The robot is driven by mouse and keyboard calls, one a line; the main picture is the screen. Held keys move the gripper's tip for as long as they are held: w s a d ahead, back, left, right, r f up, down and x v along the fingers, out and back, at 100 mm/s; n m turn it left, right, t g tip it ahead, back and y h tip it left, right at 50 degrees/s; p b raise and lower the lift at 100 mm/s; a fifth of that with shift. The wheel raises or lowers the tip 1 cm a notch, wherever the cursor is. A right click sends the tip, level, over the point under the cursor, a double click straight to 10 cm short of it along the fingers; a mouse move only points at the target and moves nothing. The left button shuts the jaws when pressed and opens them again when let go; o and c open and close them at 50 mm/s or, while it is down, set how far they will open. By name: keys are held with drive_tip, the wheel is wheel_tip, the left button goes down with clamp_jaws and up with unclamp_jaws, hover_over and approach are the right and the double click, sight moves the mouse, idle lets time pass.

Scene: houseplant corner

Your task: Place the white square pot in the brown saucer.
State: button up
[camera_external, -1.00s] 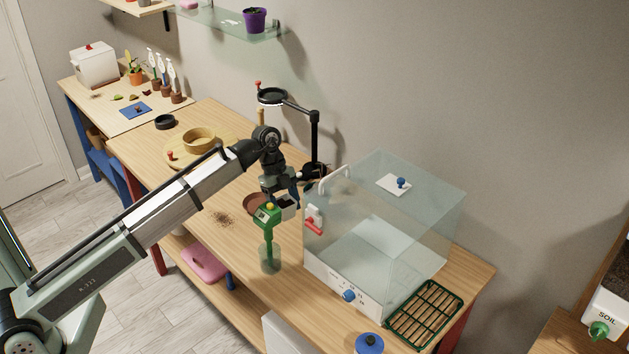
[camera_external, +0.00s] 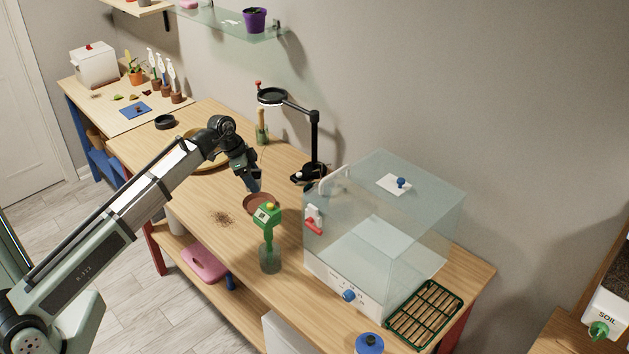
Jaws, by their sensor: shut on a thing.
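The clear chamber (camera_external: 400,235) stands to the right and a black magnifier lamp (camera_external: 314,145) behind. Spilled soil (camera_external: 222,217) lies at left. A green rack (camera_external: 425,313) lies at front right.

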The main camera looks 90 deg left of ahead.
drive_tip(key=n, duration=0.1)
drive_tip(key=a+n+y, duration=0.1)
drive_tip(key=n, duration=0.1)
drive_tip(key=a+n, duration=0.1)
drive_tip(key=shift+w+r+y, duration=0.1)
drive_tip(key=shift+r+y, duration=0.15)
drive_tip(key=shift+y, duration=0.05)
drive_tip(key=n, duration=0.2)
drive_tip(key=shift+w+a+r+n+g+y, duration=0.1)
drive_tip(key=shift+w+a+n+g+y, duration=0.05)
drive_tip(key=shift+a+n+g+y, duration=0.2)
drive_tip(key=shift+n+g+y, duration=0.25)
drive_tip(key=shift+n+y, duration=0.1)
drive_tip(key=shift+n, duration=0.5)
approach(259, 195)
drive_tip(key=shift+w+d+f, duration=0.3)
drive_tip(key=shift+w+f, duration=0.3)
drive_tip(key=shift+f, duration=0.3)
drive_tip(key=shift+w+d+f, duration=0.3)
drive_tip(key=shift+w+f, duration=0.25)
drive_tip(key=shift+f, duration=0.35)
drive_tip(key=shift+w+d+f, duration=0.3)
drive_tip(key=shift+w+f, duration=0.3)
drive_tip(key=shift+f, duration=0.3)
drive_tip(key=shift+f, duration=0.15)
drive_tip(key=o, duration=0.8)
drive_tip(key=v, duration=1.2)
drive_tip(key=shift+r, duration=0.2)
